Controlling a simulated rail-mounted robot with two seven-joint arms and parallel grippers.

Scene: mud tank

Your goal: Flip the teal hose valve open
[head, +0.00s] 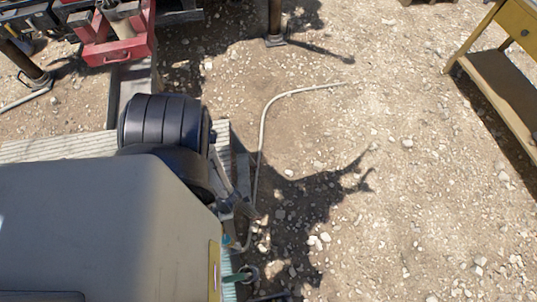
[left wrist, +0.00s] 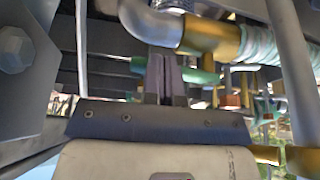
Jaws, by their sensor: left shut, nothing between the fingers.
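In the left wrist view, my left gripper (left wrist: 166,78) is shut, its two grey fingers together with nothing between them. A teal-green lever (left wrist: 203,77), which looks like the hose valve's handle, shows right behind the fingers and on both sides of them. I cannot tell whether the fingers touch it. A brass fitting (left wrist: 212,38) with a grey pipe elbow (left wrist: 150,22) sits above it. In the head view, a small green handle (head: 237,277) shows low beside my arm, which hides most of the fittings. My right gripper is not in view.
In the left wrist view, a pale ribbed hose (left wrist: 262,45) leaves the brass fitting, and a grey post (left wrist: 297,70) stands at right. In the head view, a thin hose (head: 262,135) lies on open gravel. A red stand (head: 112,45) and yellow bench (head: 505,80) stand farther off.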

